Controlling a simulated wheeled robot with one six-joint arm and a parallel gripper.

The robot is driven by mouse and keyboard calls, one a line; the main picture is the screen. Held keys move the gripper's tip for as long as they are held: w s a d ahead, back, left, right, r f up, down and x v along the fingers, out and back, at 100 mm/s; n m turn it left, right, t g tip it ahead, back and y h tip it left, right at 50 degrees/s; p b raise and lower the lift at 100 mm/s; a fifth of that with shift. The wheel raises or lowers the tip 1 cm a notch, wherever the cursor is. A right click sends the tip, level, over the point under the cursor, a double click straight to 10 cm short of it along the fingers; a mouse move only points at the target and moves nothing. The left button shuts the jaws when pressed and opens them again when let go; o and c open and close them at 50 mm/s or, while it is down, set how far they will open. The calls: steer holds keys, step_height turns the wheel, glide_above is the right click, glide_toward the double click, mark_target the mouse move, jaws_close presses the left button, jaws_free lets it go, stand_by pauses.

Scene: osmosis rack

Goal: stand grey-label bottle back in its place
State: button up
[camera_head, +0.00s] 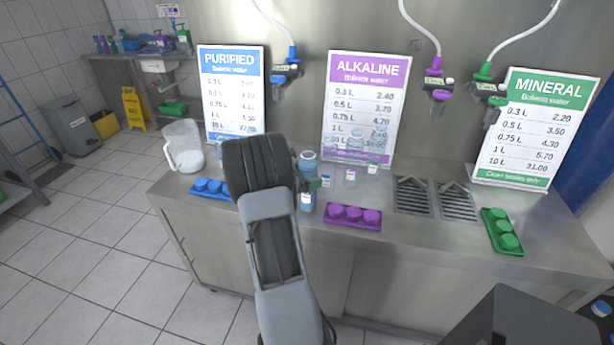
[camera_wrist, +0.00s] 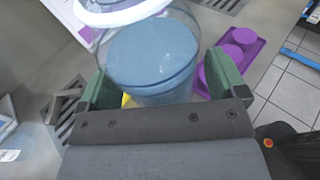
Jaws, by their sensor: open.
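A clear bottle with blue contents (camera_wrist: 155,55) and a white ring at its top fills the middle of the wrist view. My gripper (camera_wrist: 160,88) is open, with one green finger on each side of this bottle; I cannot tell whether they touch it. In the head view a blue bottle (camera_head: 307,199) with a small pale label stands on the steel counter beside my gripper, partly hidden by my arm. I cannot make out a grey label on any bottle, so I cannot tell which one is the grey-label bottle.
Small capped bottles (camera_head: 350,177) stand right of my gripper. A blue tray (camera_head: 210,188), a purple tray (camera_head: 352,217) and a green tray (camera_head: 502,232) hold caps. A clear jug (camera_head: 184,147) stands at left. Price boards line the back. Drain grates (camera_head: 412,195) lie at right.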

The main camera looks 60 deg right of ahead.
steer(key=v, duration=1.1)
steer(key=s+a+m+t+y, duration=0.2)
steer(key=a+m+t+y, duration=0.1)
steer(key=a, duration=0.8)
steer(key=s+a+r+m+t+y, duration=0.1)
steer(key=a+m+t+y, duration=0.3)
steer(key=a, duration=0.8)
steer(key=s+a+m+t+y, duration=0.2)
steer(key=a+m+y, duration=0.3)
steer(key=a, duration=0.6)
steer(key=shift+s+a+r+m+t+y+b, duration=0.2)
steer(key=shift+s+r+m+t+y+b, duration=0.15)
steer(key=shift+t+y, duration=0.6)
steer(key=shift+r, duration=0.1)
step_height(320, 180, up, 2)
steer(key=shift+r+p, duration=0.1)
steer(key=shift+p, duration=0.85)
